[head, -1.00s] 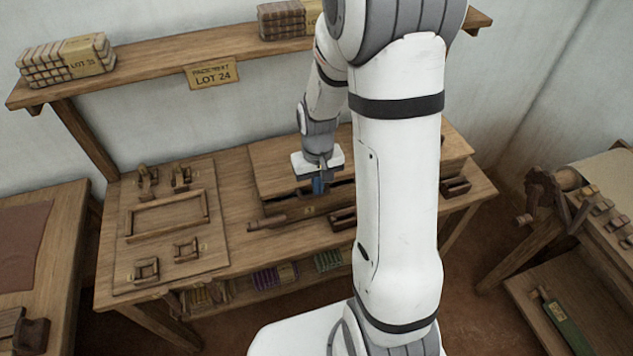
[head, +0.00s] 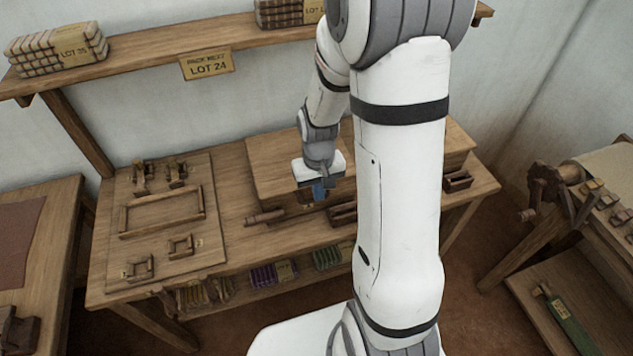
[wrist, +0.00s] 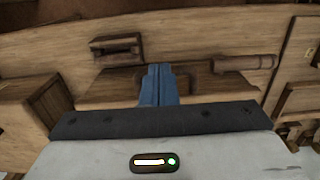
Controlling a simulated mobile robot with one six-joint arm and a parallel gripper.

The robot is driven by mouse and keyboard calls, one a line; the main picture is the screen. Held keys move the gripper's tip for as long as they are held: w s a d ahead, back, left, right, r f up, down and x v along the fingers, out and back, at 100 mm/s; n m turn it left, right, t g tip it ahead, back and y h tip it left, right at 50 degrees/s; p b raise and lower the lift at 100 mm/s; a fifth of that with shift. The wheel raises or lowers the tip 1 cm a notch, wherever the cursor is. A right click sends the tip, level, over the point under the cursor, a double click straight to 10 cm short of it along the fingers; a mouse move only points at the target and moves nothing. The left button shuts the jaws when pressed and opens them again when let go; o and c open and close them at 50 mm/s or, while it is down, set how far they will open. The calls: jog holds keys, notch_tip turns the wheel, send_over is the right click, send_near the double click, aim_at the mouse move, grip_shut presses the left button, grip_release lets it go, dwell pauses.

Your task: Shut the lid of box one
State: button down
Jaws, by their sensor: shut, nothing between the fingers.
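A wooden box (head: 285,208) with a broad flat lid (head: 275,160) stands at the middle back of the table, under my arm. No readable number shows on it, so I cannot tell its name from a label. The lid looks low, with no clear dark gap along its visible front, but my gripper and arm hide part of that edge. My gripper (head: 319,191) points down at the box's front edge, its blue fingers together and empty. In the wrist view the blue fingers (wrist: 158,84) overlap the box's wooden edge; I cannot tell whether they touch.
A wooden roller (head: 265,217) and a small dark tray (head: 343,213) lie in front of the box. A board with a frame and small wooden fittings (head: 160,215) lies at left. Another box (head: 458,152) stands at right. A shelf (head: 150,60) runs above the table.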

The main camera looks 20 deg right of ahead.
notch_tip(320, 180, up, 12)
jog(key=s, duration=0.2)
jog(key=s+a+r+t, duration=0.2)
jog(key=s+r+t, duration=0.1)
jog(key=s+r, duration=0.5)
jog(key=s, duration=0.3)
jog(key=shift+r+t, duration=0.25)
jog(key=shift+t, duration=0.05)
dwell(0.9)
